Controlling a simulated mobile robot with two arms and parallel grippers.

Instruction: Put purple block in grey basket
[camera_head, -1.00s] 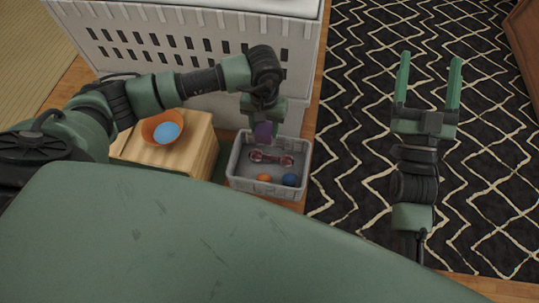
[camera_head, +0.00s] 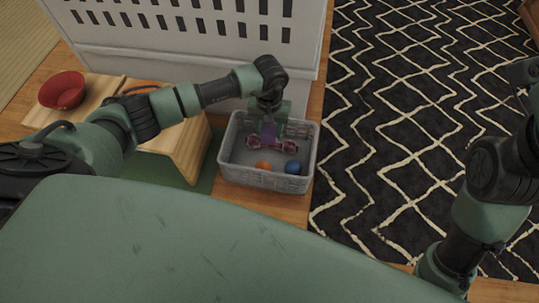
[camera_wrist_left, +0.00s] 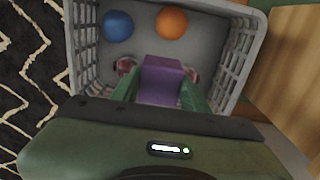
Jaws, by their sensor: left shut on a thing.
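The purple block (camera_head: 269,132) is held between the fingers of my left gripper (camera_head: 268,122), which is shut on it. In the left wrist view the purple block (camera_wrist_left: 161,79) sits between the two green fingers of my left gripper (camera_wrist_left: 160,92), with the basket floor behind it. The grey basket (camera_head: 262,180) stands on the floor below the left gripper, and its walls (camera_wrist_left: 244,50) surround the block in the left wrist view. I cannot tell whether the block touches the basket's contents. My right gripper's fingers are outside the picture.
In the basket are an orange ball (camera_head: 263,165), a blue ball (camera_head: 292,167) and a reddish dumbbell-shaped thing (camera_head: 288,145). A wooden stand (camera_head: 185,150) and a red bowl (camera_head: 62,91) are left of it. A white slotted crate (camera_head: 200,50) stands behind. Patterned rug (camera_head: 400,150) lies right.

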